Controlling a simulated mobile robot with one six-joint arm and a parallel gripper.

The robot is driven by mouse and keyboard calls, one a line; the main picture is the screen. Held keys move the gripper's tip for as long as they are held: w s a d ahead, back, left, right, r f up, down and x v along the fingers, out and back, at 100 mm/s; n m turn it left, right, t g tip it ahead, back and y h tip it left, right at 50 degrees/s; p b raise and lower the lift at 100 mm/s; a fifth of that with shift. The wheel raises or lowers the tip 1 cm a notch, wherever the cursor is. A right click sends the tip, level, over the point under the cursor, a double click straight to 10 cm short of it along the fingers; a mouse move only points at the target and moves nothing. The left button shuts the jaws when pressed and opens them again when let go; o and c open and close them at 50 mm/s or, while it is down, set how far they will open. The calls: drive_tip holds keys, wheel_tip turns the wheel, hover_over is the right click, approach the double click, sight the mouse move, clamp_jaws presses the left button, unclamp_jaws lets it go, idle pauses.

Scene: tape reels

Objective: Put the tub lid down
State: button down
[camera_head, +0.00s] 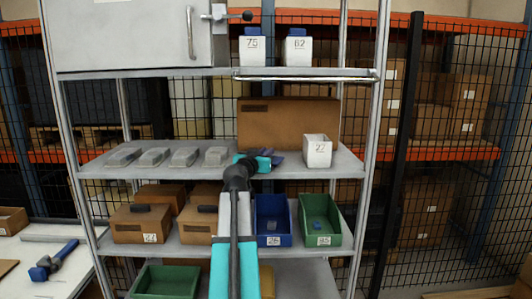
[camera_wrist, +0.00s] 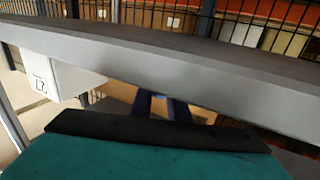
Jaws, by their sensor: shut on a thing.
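My gripper (camera_head: 264,160), teal with dark parts, is at the front edge of the middle shelf. It is shut on a small dark blue piece, the tub lid (camera_head: 280,156), seen small and partly hidden by the gripper. In the wrist view, blue parts (camera_wrist: 160,106) show beyond the gripper's dark edge; I cannot tell finger from lid there. The white tub marked 22 (camera_head: 317,151) stands just to the right, upright, with no lid visible on it. It also shows at the left of the wrist view (camera_wrist: 50,80). I cannot tell whether the lid touches the shelf.
The middle shelf (camera_head: 100,164) carries several grey blocks (camera_head: 154,157) on the left and a large carton (camera_head: 288,120) behind. Two white tubs with blue tops (camera_head: 252,50) stand above. Blue (camera_head: 272,229) and green (camera_head: 320,232) bins sit below. A shelf post is right of tub 22.

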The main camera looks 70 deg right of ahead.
drive_tip(key=shift+f, duration=0.15)
drive_tip(key=c, duration=1.7)
unclamp_jaws()
drive_tip(key=shift+r, duration=0.2)
drive_tip(key=shift+a+f, duration=0.1)
drive_tip(key=shift+a, duration=0.15)
drive_tip(key=a+b, duration=0.4)
drive_tip(key=a, duration=0.7)
drive_tip(key=shift+w+a, duration=0.1)
drive_tip(key=shift+a, duration=0.2)
